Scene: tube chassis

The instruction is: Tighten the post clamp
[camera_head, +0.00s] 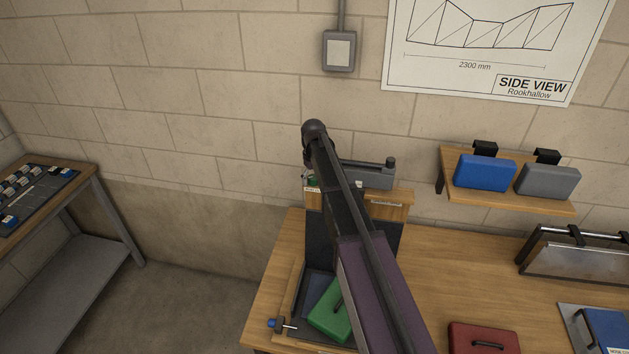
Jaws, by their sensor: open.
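My arm rises from the lower right across the bench and ends in a dark rounded joint in front of the wall. My gripper is hidden behind this arm; small dark parts show just left of it, but I cannot tell what they belong to. A grey fixture (372,177) with a black knob (390,163) sits on a wooden block at the back of the bench. Its left part is covered by my arm. A small clamp-like part with a blue knob (275,323) is at the bench's left front. I cannot tell which is the post clamp.
A green block (329,312) lies in a dark tray beside my arm. A red case (484,339) is at the front of the bench (463,270). A shelf (508,194) holds a blue and a grey case. Another table (68,238) stands left, across open floor (200,300).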

